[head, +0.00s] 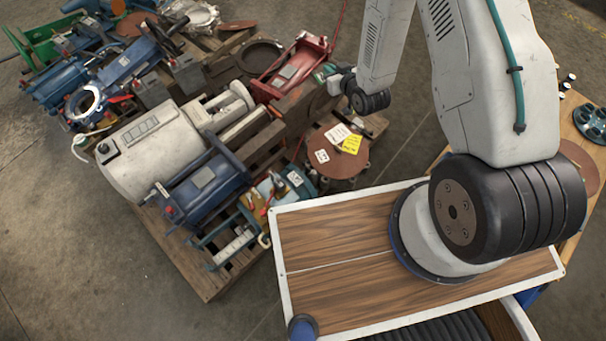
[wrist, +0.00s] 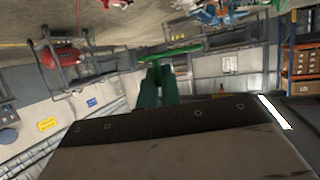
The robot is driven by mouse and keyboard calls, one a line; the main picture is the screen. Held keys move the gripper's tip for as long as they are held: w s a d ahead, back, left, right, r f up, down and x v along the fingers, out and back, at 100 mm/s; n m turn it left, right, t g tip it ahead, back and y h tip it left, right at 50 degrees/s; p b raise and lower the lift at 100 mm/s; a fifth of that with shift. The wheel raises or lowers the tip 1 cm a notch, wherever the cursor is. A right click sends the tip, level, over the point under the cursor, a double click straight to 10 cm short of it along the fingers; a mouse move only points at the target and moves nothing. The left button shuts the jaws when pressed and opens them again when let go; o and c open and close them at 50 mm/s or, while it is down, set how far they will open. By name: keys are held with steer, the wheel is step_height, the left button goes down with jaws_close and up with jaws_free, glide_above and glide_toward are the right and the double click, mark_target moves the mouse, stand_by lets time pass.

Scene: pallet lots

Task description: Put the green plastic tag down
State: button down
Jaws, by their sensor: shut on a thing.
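My gripper (wrist: 160,72) shows in the wrist view as two dark green fingers close together. They are shut on the green plastic tag (wrist: 172,58), a thin bright green strip across the fingertips. In the head view my gripper (head: 323,73) is small and partly hidden by the wrist, beside the red machine on the pallet and above and behind the round brown plate. I cannot make out the tag clearly in the head view.
The pallet (head: 200,286) is crowded with motors, a red machine (head: 296,66) and blue machines. White and yellow tags (head: 350,144) lie on the brown plate (head: 347,172). A wooden board with a white rim (head: 330,315) is in the foreground. Open floor lies left.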

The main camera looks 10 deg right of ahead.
steer(key=w+a+f+n+g+y, duration=0.1)
steer(key=a+f+n+g+y, duration=0.25)
steer(key=f, duration=0.35)
steer(key=w+a+f+n+g+y, duration=0.2)
steer(key=a+f+n+y, duration=0.2)
steer(key=f+n, duration=0.15)
steer(key=s+d+f+n+g+y, duration=0.1)
steer(key=s+f+n+g, duration=0.35)
steer(key=f, duration=0.35)
steer(key=s+d+f+n+g+y, duration=0.1)
steer(key=s+d+f+n+g, duration=0.15)
steer(key=f+g, duration=0.4)
steer(key=s+a+f+t, duration=0.1)
steer(key=s+a, duration=0.3)
steer(key=s, duration=1)
steer(key=s+a+f+t, duration=0.1)
steer(key=s+a, duration=0.2)
steer(key=s, duration=1)
glide_above(296, 174)
steer(key=s, duration=0.1)
steer(key=shift+d+f, duration=0.1)
steer(key=shift+f, duration=0.5)
steer(key=shift+w+f, duration=0.25)
steer(key=shift+f, duration=0.65)
steer(key=shift+w+f, duration=0.2)
steer(key=shift+f, duration=0.7)
